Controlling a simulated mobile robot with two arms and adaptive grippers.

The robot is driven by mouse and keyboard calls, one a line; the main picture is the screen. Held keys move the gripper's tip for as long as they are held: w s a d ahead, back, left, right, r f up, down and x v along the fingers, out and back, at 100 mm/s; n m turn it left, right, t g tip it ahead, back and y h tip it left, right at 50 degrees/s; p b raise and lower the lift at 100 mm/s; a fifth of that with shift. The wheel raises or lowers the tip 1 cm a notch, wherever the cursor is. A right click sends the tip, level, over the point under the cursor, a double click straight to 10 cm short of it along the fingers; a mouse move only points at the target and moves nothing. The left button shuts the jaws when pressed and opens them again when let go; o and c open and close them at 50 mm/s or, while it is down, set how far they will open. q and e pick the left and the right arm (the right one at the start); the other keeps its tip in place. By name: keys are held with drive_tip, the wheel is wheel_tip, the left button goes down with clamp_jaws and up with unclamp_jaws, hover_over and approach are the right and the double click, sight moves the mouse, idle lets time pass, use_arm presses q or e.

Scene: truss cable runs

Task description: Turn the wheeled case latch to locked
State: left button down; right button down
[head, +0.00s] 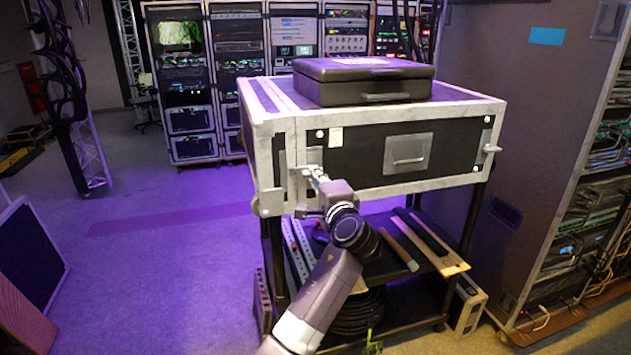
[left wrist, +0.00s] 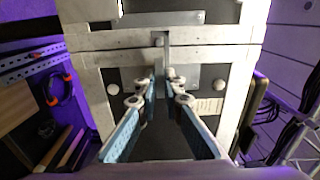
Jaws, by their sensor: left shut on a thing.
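The wheeled case (head: 270,150) is a dark box with a pale metal frame, standing on a black cart. Its latch (head: 304,169) is a small pale lever near the left end of the front face. My left gripper (head: 319,177) is at this latch and partly hides it. In the left wrist view my left gripper (left wrist: 162,80) has its fingertips on either side of the narrow grey latch lever (left wrist: 162,55), shut on it. I cannot read the latch's exact angle. My right gripper is not in view.
A second pale lever (head: 491,149) is at the front's right end, with a recessed handle (head: 408,153) between. A closed black case (head: 362,82) lies on top. The lower shelf (head: 385,240) holds bars and strips. A tall rack (head: 530,150) stands close right; left floor is open.

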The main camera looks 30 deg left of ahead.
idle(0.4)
use_arm(q)
drive_tip(key=c, duration=2.1)
unclamp_jaws()
drive_tip(key=v, duration=1.2)
drive_tip(key=shift+f, duration=0.15)
